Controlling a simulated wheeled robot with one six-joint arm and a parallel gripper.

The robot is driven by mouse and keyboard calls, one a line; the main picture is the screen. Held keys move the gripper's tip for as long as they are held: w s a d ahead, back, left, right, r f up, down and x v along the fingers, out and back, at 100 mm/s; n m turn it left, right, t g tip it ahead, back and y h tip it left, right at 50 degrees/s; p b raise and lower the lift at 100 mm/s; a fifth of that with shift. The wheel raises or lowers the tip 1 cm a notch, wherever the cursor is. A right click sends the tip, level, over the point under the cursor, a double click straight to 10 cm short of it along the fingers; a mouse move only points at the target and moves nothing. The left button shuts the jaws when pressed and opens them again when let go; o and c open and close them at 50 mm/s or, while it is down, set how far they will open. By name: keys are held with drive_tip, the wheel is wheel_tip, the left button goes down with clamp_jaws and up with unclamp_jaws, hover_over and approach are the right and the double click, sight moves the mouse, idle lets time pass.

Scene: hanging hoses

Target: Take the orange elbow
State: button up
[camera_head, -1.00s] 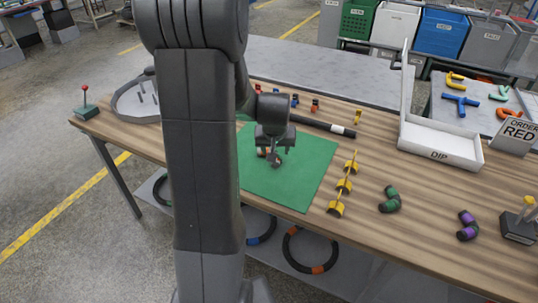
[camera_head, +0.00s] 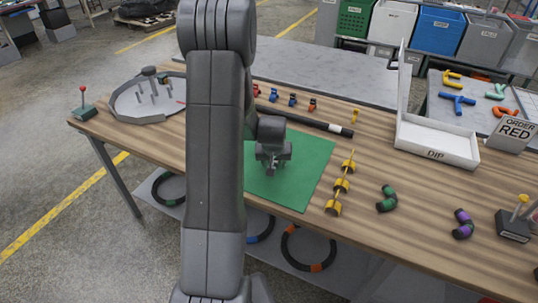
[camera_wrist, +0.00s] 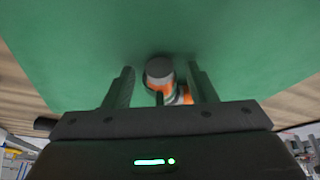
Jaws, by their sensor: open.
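The orange elbow (camera_wrist: 160,75) shows in the wrist view, with a dark round end and orange and white bands. My gripper (camera_wrist: 162,88) is open, with a finger on each side of the elbow and visible gaps. I cannot tell how far above the elbow the fingers are. In the head view my gripper (camera_head: 272,168) is over the green mat (camera_head: 312,170), and the elbow is hidden behind it.
A dark hose (camera_head: 310,122) lies behind the mat. A yellow clip rack (camera_head: 342,185), green elbow (camera_head: 387,199) and purple elbow (camera_head: 463,225) stand to the right. A white tray (camera_head: 436,155) marked DIP is further right. A round grey fixture (camera_head: 150,118) is at left.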

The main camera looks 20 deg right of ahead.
drive_tip(key=shift+c, duration=0.4)
clamp_jaws()
